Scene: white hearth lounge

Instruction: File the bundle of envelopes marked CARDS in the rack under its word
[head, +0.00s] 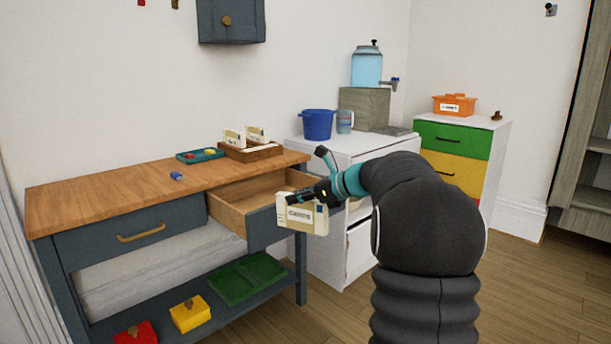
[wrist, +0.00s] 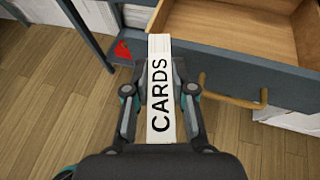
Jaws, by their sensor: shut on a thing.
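My gripper (wrist: 160,105) is shut on the bundle of envelopes (wrist: 160,60), which shows the word CARDS in the wrist view. In the head view the cream bundle (head: 290,217) hangs from my gripper (head: 318,194) in front of the open drawer (head: 235,204). The brown wooden rack (head: 262,152) stands on the right end of the desk top, apart from my gripper, with cream bundles standing in it. The words on the rack are too small to read.
The wooden desk (head: 110,195) also bears a teal tray (head: 200,155) and a small blue object (head: 176,176). Its drawer juts out below the rack. A white cabinet (head: 330,260) with a blue bucket (head: 317,125) stands to the right. The lower shelf holds a green tray (head: 262,277).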

